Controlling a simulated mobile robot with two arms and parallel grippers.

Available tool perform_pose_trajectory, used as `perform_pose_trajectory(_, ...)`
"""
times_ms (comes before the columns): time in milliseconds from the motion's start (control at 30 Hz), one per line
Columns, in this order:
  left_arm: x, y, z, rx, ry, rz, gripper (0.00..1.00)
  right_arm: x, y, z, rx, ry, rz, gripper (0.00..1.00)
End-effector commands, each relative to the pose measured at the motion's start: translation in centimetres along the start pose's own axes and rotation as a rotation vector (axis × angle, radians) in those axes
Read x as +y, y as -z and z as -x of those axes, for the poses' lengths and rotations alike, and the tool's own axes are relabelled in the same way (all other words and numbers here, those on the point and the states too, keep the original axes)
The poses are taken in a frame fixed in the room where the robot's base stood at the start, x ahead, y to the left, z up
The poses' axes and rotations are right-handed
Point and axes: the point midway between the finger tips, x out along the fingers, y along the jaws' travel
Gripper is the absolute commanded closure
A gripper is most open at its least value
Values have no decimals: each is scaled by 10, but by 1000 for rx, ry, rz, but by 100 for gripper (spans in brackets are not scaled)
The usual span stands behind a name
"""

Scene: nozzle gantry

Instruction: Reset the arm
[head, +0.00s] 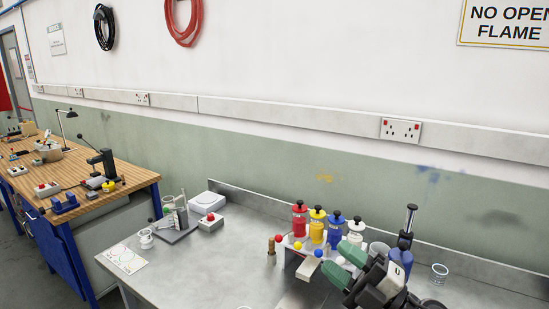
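My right gripper (333,256), with green fingers, comes in from the bottom right over the metal bench (200,270). Its two fingers look spread apart, with nothing clearly held between them. Contact cannot be told. A red bottle (299,222), a yellow bottle (317,226), a blue bottle (335,232) and a white bottle (355,232) stand behind the stand, with dark caps. My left gripper is not in view.
A grey plate with a small stand (177,220), a red-button box (210,222) and a white sheet (122,259) lie left. The bench middle is clear. A wooden workbench (80,170) stands beyond.

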Motion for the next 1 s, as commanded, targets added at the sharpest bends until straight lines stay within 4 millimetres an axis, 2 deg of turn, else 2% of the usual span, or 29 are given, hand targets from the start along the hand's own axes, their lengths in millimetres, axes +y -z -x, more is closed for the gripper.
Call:
perform_pose_trajectory(133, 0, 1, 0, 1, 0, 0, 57, -5, -20, 30, -307, -201, -201, 61)
perform_pose_trajectory(233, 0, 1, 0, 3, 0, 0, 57, -20, -35, 62, -547, -280, -338, 61)
perform_pose_trajectory(367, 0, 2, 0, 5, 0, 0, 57, -54, -47, 114, -876, -311, -523, 61)
perform_pose_trajectory(467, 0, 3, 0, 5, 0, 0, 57, -90, -42, 159, -1133, -276, -669, 61)
perform_pose_trajectory(600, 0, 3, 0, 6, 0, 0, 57, -139, -15, 218, -1452, -157, -859, 61)
perform_pose_trajectory(700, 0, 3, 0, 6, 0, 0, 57, -164, 11, 248, -1615, -55, -967, 61)
perform_pose_trajectory(833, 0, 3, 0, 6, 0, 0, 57, -187, 47, 278, -1773, 80, -1081, 61)
perform_pose_trajectory(1000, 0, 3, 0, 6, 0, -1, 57, -206, 93, 306, -1924, 260, -1207, 61)
